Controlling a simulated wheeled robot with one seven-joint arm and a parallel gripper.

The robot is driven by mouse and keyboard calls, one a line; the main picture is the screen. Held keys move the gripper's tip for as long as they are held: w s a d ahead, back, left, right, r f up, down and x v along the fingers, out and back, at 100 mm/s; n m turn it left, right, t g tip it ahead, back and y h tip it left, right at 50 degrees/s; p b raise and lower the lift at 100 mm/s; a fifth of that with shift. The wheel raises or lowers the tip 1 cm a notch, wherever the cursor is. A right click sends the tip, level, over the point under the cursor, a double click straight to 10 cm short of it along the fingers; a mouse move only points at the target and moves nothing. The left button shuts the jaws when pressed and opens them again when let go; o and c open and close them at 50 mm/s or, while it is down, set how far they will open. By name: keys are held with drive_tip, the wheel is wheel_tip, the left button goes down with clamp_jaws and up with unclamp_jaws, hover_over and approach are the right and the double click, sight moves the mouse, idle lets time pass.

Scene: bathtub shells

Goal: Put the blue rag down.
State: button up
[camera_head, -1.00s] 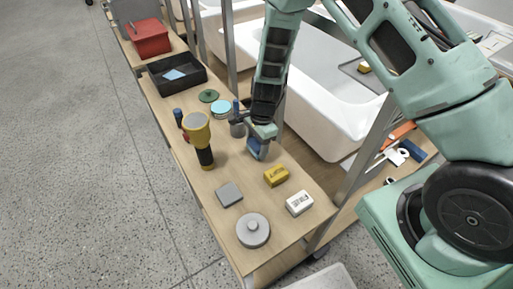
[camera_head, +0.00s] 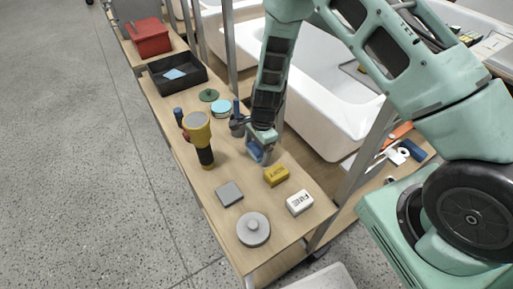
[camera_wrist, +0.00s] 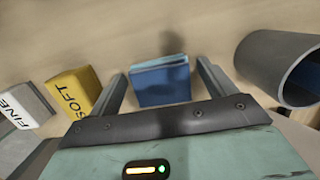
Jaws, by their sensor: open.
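The blue rag (camera_wrist: 161,82) is a folded blue block lying on the wooden surface in the wrist view. It sits between the two spread fingers of my gripper (camera_wrist: 161,80), with a gap on each side. In the head view my gripper (camera_head: 262,148) points down over the bench, and the rag (camera_head: 254,153) is partly hidden by it. My gripper is open.
A yellow SOFT block (camera_head: 276,175) and a white FINE block (camera_head: 299,202) lie close by. A grey cylinder (camera_wrist: 278,68) stands on the other side. A black tray (camera_head: 190,84) is behind.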

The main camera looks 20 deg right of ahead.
wheel_tip(320, 180, up, 11)
drive_tip(key=d, duration=0.2)
drive_tip(key=s+a+r+n, duration=0.5)
drive_tip(key=a+r, duration=0.1)
drive_tip(key=r, duration=0.2)
drive_tip(key=s+r+n, duration=0.4)
drive_tip(key=s+n, duration=0.2)
drive_tip(key=s, duration=0.1)
drive_tip(key=s+a+r+n, duration=0.1)
drive_tip(key=s+r+n, duration=0.3)
drive_tip(key=s+n, duration=0.2)
drive_tip(key=s+a+r+n+h, duration=0.1)
drive_tip(key=s+r+n, duration=0.3)
drive_tip(key=s, duration=0.5)
drive_tip(key=shift+n, duration=1.3)
drive_tip(key=shift+a, duration=0.15)
drive_tip(key=shift+f, duration=0.1)
